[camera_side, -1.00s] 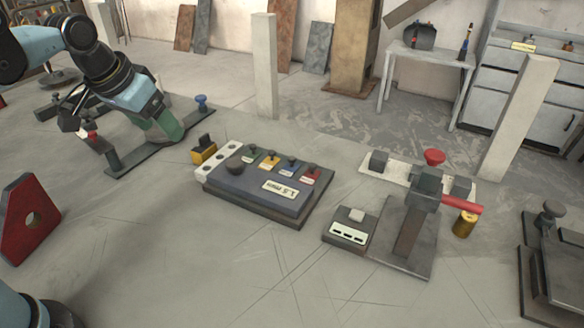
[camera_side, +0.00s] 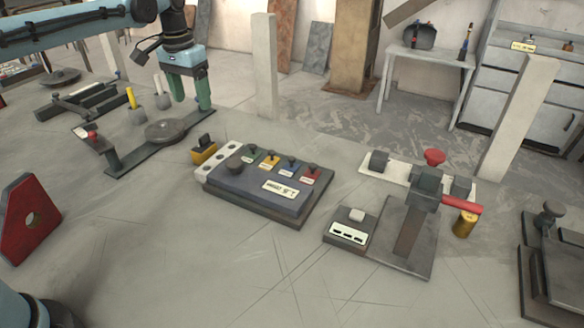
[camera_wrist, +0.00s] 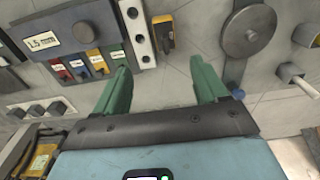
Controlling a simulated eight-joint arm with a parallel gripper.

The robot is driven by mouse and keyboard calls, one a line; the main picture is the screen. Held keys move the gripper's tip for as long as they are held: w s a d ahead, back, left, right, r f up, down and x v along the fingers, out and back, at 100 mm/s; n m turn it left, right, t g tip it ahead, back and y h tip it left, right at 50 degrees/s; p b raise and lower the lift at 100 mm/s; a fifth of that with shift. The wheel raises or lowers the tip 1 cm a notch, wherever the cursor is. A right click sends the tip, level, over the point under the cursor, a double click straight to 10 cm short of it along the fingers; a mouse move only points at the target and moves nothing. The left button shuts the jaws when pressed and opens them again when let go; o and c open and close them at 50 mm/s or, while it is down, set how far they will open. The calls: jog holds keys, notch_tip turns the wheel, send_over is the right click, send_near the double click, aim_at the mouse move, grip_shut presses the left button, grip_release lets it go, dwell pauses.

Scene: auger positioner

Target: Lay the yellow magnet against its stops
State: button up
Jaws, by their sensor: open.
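The yellow magnet seems to be the small yellow block with a dark top (camera_side: 203,150), standing on the floor beside the white holed strip of the dark panel. In the wrist view the yellow block (camera_wrist: 165,42) lies ahead of the fingers, apart from them. My gripper (camera_side: 191,101) hangs fingers-down behind and above it, near the far end of the flat dark bar. Its green fingers are open with nothing between them, as the wrist view also shows (camera_wrist: 160,78). I cannot tell which parts are the magnet's stops.
The dark panel (camera_side: 262,207) carries several knobs and coloured labels. The dark bar (camera_side: 130,158) bears a round disc (camera_side: 166,131). A yellow-topped post (camera_side: 131,98) stands behind it. A red-handled fixture (camera_side: 425,185) stands right, with a brass cylinder (camera_side: 464,224). The front floor is clear.

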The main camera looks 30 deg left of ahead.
aim_at(201, 138)
jog(key=shift+w+a+f+g, duration=0.3)
jog(key=shift+w+a+f, duration=0.2)
jog(key=shift+w+f, duration=0.25)
jog(key=shift+s, duration=0.1)
notch_tip(201, 138, down, 12)
jog(key=shift+f, duration=0.1)
dwell(0.4)
grip_shut()
dwell(0.4)
